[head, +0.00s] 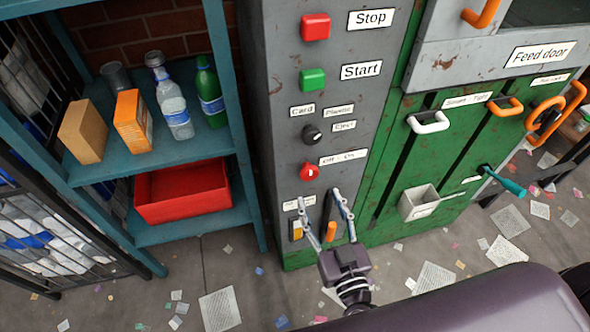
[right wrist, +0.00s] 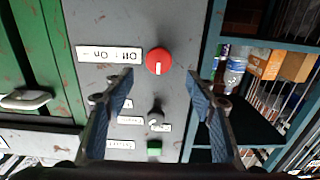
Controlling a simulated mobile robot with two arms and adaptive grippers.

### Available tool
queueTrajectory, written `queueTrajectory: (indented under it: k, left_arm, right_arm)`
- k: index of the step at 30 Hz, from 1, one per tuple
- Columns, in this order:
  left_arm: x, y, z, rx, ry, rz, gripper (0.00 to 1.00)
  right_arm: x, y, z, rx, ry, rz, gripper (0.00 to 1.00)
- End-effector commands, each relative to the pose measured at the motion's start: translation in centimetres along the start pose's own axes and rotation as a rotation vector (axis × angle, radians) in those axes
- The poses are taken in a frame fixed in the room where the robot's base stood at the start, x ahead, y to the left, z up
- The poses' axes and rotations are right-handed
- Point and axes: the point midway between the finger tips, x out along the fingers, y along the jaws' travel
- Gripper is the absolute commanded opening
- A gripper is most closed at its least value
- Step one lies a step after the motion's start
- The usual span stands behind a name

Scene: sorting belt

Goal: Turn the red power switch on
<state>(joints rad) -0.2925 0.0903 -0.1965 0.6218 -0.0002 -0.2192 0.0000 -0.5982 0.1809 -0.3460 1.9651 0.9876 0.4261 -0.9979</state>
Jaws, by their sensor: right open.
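The red power switch (head: 309,172) is a round knob with a white mark, low on the grey panel, beside a white "Off - On" label (head: 343,157). In the right wrist view, which is upside down to the panel, the red knob (right wrist: 159,61) sits between and just beyond my fingertips. Its white mark points down in that picture, toward the panel's top. My right gripper (head: 319,195) is open and empty, its two fingers pointing up at the panel just below the knob. It shows no contact with the knob. My left gripper is not in view.
Above the knob are a black knob (head: 312,134), a green Start button (head: 313,79) and a red Stop button (head: 316,27). A teal shelf (head: 102,184) with bottles, boxes and a red bin (head: 182,207) stands left. A green machine front (head: 385,180) with handles is right.

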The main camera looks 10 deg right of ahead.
Motion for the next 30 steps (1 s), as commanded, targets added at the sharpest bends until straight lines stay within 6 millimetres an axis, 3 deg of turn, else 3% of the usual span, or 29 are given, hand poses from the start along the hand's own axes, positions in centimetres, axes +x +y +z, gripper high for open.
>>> queueTrajectory:
  k: [7, 15, 26, 30]
  left_arm:
    - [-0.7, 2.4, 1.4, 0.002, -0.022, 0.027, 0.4]
    - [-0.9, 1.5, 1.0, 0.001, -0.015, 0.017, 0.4]
    - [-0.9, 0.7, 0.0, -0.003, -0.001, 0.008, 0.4]
    - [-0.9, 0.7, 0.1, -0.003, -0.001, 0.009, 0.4]
  right_arm:
    - [3.7, 0.0, -0.2, -0.001, 0.004, 0.001, 0.51]
    - [6.9, 0.0, -0.1, 0.0, 0.002, -0.001, 0.51]
    - [7.4, 0.0, 0.0, -0.001, 0.0, -0.002, 0.51]
    - [7.4, 0.0, 0.0, -0.001, 0.0, -0.002, 0.36]
